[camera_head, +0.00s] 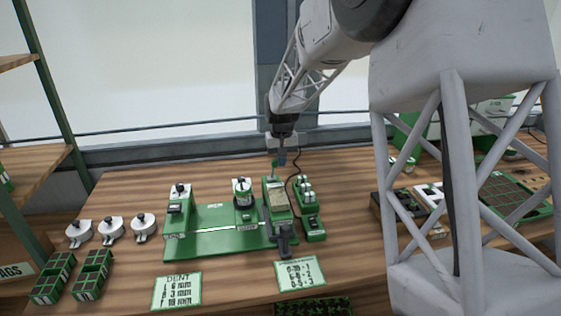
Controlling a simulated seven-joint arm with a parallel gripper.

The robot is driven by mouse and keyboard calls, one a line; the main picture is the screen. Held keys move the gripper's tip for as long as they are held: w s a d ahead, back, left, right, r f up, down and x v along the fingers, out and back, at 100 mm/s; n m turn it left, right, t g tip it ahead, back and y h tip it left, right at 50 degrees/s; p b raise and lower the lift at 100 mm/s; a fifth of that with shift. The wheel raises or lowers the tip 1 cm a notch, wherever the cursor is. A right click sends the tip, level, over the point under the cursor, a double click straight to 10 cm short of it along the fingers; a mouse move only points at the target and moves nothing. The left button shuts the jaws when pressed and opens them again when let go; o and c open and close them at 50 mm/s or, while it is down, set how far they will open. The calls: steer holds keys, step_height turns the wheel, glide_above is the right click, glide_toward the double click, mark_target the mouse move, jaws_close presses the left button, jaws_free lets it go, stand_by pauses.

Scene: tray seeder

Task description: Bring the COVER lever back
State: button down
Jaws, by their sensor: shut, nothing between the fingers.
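The tray seeder is a green machine with a flat base plate (205,245) on the wooden table. It carries a white-capped post at its left, a post with a white round top (242,186) near the middle, and a green unit with a pale panel (279,199) at its right. A small green upright piece (274,170) rises at the back of that unit; it may be the COVER lever, but I cannot read its label. My gripper (282,159) points down, shut and empty, right beside the top of this piece. I cannot tell whether they touch.
A green box with white knobs (305,192) stands just right of the seeder, with a dark cable behind. Three white round parts (112,229) and green cell trays (92,273) lie left. Two printed cards (177,291) lie in front. My arm hides part of the right side.

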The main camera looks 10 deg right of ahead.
steer(key=shift+s+a+f, duration=0.1)
steer(key=shift+a+f, duration=0.2)
steer(key=shift+f, duration=0.1)
steer(key=shift+a, duration=0.2)
steer(key=shift+a+f, duration=0.3)
steer(key=shift+a, duration=0.5)
steer(key=shift+d+r, duration=0.2)
steer(key=shift+r, duration=0.9)
steer(key=shift+d+r, duration=0.25)
steer(key=shift+r, duration=0.95)
steer(key=shift+d+r, duration=0.2)
steer(key=shift+r, duration=1)
steer(key=shift+r, duration=0.1)
